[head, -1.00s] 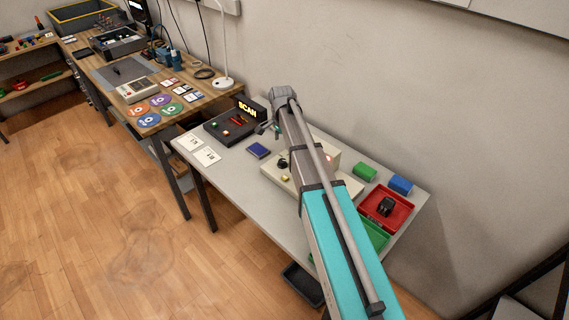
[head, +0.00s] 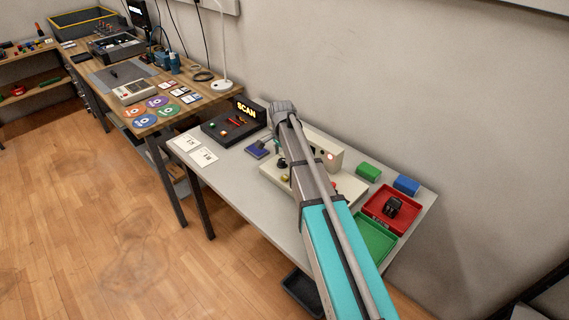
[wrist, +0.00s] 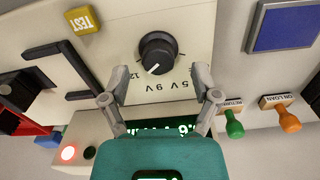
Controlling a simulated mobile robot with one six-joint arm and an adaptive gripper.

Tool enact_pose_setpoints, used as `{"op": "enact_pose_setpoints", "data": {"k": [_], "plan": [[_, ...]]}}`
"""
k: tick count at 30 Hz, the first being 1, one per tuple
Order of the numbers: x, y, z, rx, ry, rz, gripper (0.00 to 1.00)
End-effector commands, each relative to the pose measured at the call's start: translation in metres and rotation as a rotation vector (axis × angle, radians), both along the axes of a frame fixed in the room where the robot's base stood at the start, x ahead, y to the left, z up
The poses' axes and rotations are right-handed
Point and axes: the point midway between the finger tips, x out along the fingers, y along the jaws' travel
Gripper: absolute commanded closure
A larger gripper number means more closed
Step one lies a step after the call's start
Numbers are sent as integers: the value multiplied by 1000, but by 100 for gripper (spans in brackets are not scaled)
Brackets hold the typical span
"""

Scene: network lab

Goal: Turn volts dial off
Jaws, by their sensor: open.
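The volts dial (wrist: 157,54) is a round black knob with a white pointer mark, on a cream tester panel (wrist: 190,20). It is near the top centre of the wrist view. Markings reading 12, 9V and 5V lie along its lower side in the picture. The white mark points down and slightly left, between 12 and 9V; no off marking is readable. My gripper (wrist: 160,80) is open and empty. Its fingertips lie left and right below the dial in the picture, apart from it. In the head view my arm hides part of the tester (head: 350,186).
A yellow TEST button (wrist: 82,19) and black L-shaped rails (wrist: 75,68) sit on the panel. A lit red lamp (wrist: 68,152) and partly hidden green display (wrist: 175,127) are near. Green (wrist: 234,127) and orange (wrist: 288,120) handles stand right; a blue pad (wrist: 285,27) lies above them.

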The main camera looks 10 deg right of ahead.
Motion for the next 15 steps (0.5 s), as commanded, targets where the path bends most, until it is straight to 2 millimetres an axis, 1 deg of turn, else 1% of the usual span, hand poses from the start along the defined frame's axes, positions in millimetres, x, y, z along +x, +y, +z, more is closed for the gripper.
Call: {"op": "enact_pose_setpoints", "data": {"k": [1, 6, 15], "plan": [[0, 0, -7, 0, 0, 0, 21], [0, 0, -15, 0, 0, 0, 21], [0, 0, -18, 0, 0, 0, 21]]}}
